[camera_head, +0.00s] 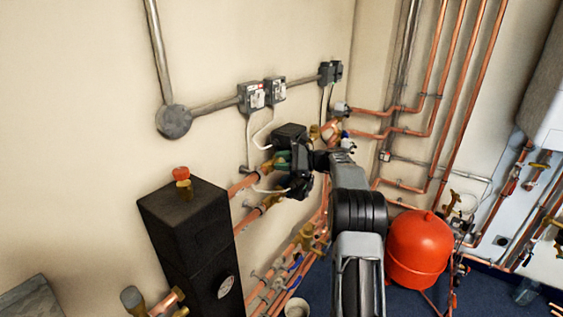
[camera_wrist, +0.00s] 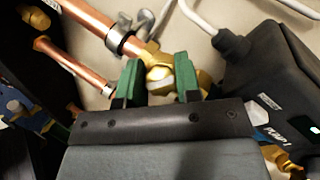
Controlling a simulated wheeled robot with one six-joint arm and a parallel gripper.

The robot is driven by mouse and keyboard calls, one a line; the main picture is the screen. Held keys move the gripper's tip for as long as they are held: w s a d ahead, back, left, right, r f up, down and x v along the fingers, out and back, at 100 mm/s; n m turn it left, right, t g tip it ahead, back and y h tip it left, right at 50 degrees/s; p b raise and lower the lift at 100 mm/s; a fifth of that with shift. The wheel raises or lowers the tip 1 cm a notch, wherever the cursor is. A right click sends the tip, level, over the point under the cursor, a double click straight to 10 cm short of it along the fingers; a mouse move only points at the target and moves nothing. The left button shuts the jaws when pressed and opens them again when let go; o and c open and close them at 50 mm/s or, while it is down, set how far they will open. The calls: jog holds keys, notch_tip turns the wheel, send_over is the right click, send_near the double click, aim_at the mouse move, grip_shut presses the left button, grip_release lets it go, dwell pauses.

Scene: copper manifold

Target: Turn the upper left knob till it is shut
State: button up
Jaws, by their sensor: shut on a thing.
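My gripper (camera_wrist: 158,88) has its two green fingers shut on the sides of a brass knob (camera_wrist: 160,76) with a pale slot-like band on its face. The knob sits on a brass valve on a copper pipe, next to a black pump. In the head view my gripper (camera_head: 284,162) is at the upper copper pipe by the wall, beside the black pump. The arm and gripper hide the knob there. I cannot tell the knob's turn angle.
The black pump (camera_wrist: 275,85), marked PUMP 1, is close on the right of the gripper. A copper pipe (camera_wrist: 95,22) runs to the upper left. A tall black box (camera_head: 190,235) stands at the lower left, and a red tank (camera_head: 418,248) at the right.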

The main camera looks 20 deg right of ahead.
jog(key=o, duration=0.9)
jog(key=shift+d, duration=0.1)
jog(key=b+v, duration=0.1)
jog(key=v, duration=1.2)
jog(key=shift+s+d+r+b, duration=0.1)
jog(key=shift+s+d+b, duration=0.15)
jog(key=shift+b, duration=0.15)
